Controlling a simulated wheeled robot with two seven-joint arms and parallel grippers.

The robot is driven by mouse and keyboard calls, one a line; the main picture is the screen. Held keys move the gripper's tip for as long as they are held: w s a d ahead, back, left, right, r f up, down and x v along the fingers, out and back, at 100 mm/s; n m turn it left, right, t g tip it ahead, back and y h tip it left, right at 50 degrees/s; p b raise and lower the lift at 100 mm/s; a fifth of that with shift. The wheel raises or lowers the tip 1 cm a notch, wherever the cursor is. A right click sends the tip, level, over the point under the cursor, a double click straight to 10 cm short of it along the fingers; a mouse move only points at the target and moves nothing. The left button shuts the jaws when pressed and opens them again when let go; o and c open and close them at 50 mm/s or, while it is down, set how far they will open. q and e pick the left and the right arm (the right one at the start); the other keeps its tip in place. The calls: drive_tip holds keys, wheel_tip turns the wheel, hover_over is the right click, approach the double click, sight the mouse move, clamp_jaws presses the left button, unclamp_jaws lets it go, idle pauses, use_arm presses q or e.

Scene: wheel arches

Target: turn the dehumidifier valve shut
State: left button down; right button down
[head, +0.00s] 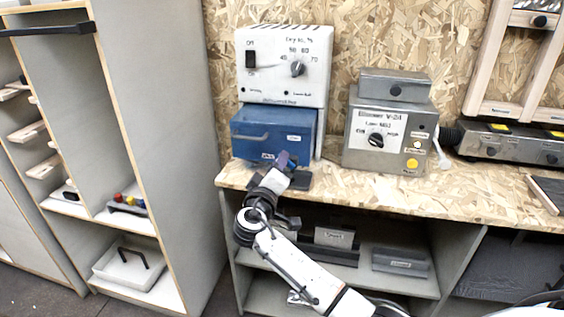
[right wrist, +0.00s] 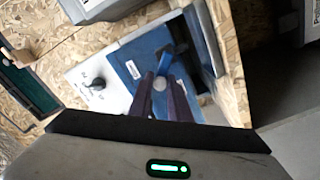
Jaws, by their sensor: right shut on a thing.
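The dehumidifier (head: 285,65) is a white box with a switch and a dial. A blue tank front (head: 262,133) is below it, at the back left of the bench. My right gripper (head: 283,161) reaches up to the lower right of the blue front. In the right wrist view its two dark fingers (right wrist: 161,82) are close together on the blue valve handle (right wrist: 168,62), which stands out from the blue front. The fingers hide part of the valve, so its exact angle is hard to tell. My left gripper is not in view.
A grey metal box with a dial (head: 390,130) stands to the right on the wood-chip bench top (head: 465,190). A shelf unit (head: 160,120) stands at the left. Below the bench are shelves with grey boxes (head: 400,262). Bare bench lies right of my gripper.

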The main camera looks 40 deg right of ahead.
drive_tip(key=shift+w+a+f+n+p, duration=0.1)
drive_tip(key=shift+f+n+p, duration=0.25)
drive_tip(key=shift+n, duration=1.1)
drive_tip(key=shift+w+a+f+n+p, duration=0.1)
drive_tip(key=shift+f+n+p, duration=0.25)
drive_tip(key=shift+n, duration=1.05)
drive_tip(key=shift+w+a+f+n+p, duration=0.1)
drive_tip(key=shift+f+n+p, duration=0.25)
drive_tip(key=shift+n, duration=1.1)
drive_tip(key=shift+f, duration=0.15)
drive_tip(key=c, duration=1.9)
unclamp_jaws()
drive_tip(key=shift+o, duration=0.2)
drive_tip(key=v, duration=1)
drive_tip(key=shift+s, duration=0.1)
